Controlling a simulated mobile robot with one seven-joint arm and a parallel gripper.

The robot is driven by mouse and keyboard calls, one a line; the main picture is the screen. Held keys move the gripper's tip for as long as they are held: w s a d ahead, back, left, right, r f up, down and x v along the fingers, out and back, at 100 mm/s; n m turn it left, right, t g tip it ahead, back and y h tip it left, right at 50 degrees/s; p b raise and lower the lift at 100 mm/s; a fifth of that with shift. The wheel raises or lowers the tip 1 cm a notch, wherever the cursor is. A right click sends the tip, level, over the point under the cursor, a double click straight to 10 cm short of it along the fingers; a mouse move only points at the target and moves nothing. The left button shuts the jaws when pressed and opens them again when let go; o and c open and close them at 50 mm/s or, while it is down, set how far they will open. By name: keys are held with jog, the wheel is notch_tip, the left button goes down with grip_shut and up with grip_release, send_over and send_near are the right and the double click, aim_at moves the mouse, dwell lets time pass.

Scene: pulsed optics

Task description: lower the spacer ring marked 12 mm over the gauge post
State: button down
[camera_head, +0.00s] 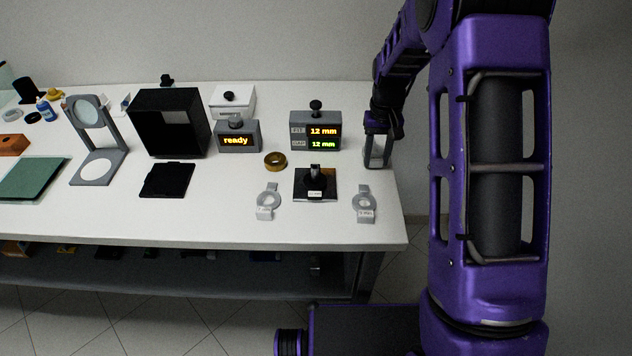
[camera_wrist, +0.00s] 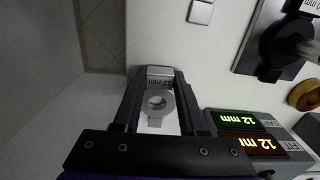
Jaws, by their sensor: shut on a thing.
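My gripper (camera_head: 377,150) is at the right side of the table, to the right of the gauge display. In the wrist view my gripper (camera_wrist: 158,104) is shut on a grey spacer ring (camera_wrist: 157,93), with the open hole between its fingers. The gauge post (camera_head: 315,171) stands upright on a dark square base to the lower left of my gripper. It also shows in the wrist view (camera_wrist: 305,47) at the upper right, apart from the held ring.
Two tagged grey rings, left (camera_head: 268,200) and right (camera_head: 364,204), lie either side of the post base. A brass ring (camera_head: 275,162) lies behind it. The display box (camera_head: 315,132) reads 12 mm twice; another box (camera_head: 238,137) reads "ready". The table's right edge is close.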

jog(key=shift+r+p, duration=1.35)
jog(key=shift+r, duration=0.9)
